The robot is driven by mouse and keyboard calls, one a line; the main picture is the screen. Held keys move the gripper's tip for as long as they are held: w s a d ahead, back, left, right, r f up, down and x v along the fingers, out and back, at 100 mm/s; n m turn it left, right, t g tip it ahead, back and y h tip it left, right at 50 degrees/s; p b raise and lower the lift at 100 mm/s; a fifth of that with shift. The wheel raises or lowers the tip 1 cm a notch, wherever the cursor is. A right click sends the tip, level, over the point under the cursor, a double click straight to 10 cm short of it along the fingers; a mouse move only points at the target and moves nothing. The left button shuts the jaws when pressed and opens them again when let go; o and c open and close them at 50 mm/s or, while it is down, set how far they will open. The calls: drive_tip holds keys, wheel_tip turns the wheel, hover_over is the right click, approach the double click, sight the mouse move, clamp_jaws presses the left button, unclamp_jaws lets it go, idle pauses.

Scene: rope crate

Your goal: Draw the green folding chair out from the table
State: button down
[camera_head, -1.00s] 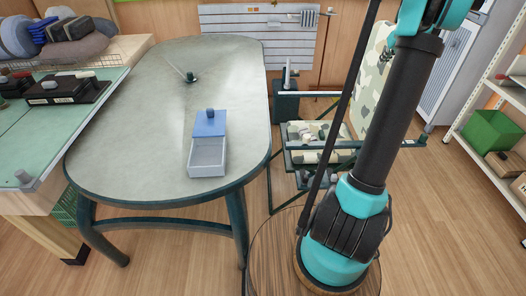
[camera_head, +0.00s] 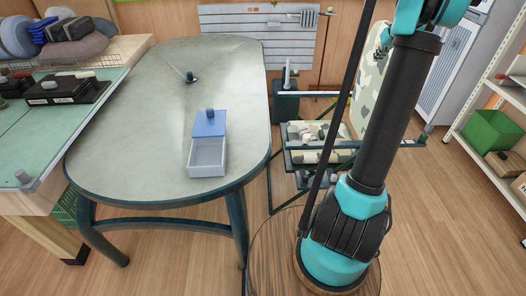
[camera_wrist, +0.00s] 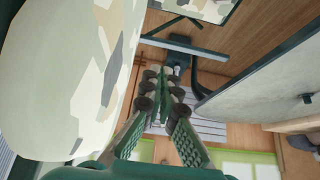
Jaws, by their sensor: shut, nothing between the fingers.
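The green folding chair stands right of the table, with a camouflage seat (camera_head: 302,156), a camouflage backrest (camera_head: 372,92) and dark green frame bars. My arm hides part of it. In the wrist view the backrest (camera_wrist: 68,75) fills the left side, close to the camera, and the seat (camera_wrist: 205,8) shows at the top. The grey oval table (camera_head: 135,110) has a dark green rim; it also shows at the right of the wrist view (camera_wrist: 270,92). My gripper (camera_wrist: 163,92) is shut and empty, beside the backrest. Whether it touches the chair I cannot tell.
A blue-lidded box (camera_head: 208,156) lies on the table. A glass-topped bench (camera_head: 85,125) stands at left. A white shelf (camera_head: 478,110) with a green bin (camera_head: 492,132) is at right. Wooden floor is free between chair and shelf.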

drive_tip(key=shift+r, duration=2.5)
drive_tip(key=v, duration=1.2)
drive_tip(key=s+a+f+g, duration=0.1)
drive_tip(key=s+a+f, duration=0.4)
drive_tip(key=a+f, duration=0.4)
drive_tip(key=s+a+f, duration=0.6)
drive_tip(key=a, duration=0.5)
drive_tip(key=s+a+f, duration=0.6)
drive_tip(key=s+f, duration=0.3)
drive_tip(key=s, duration=0.3)
drive_tip(key=s+a+f+g, duration=0.1)
drive_tip(key=s+a+f, duration=0.5)
drive_tip(key=s+f, duration=0.3)
drive_tip(key=s, duration=0.3)
drive_tip(key=shift+f+g, duration=0.15)
drive_tip(key=shift+g, duration=0.15)
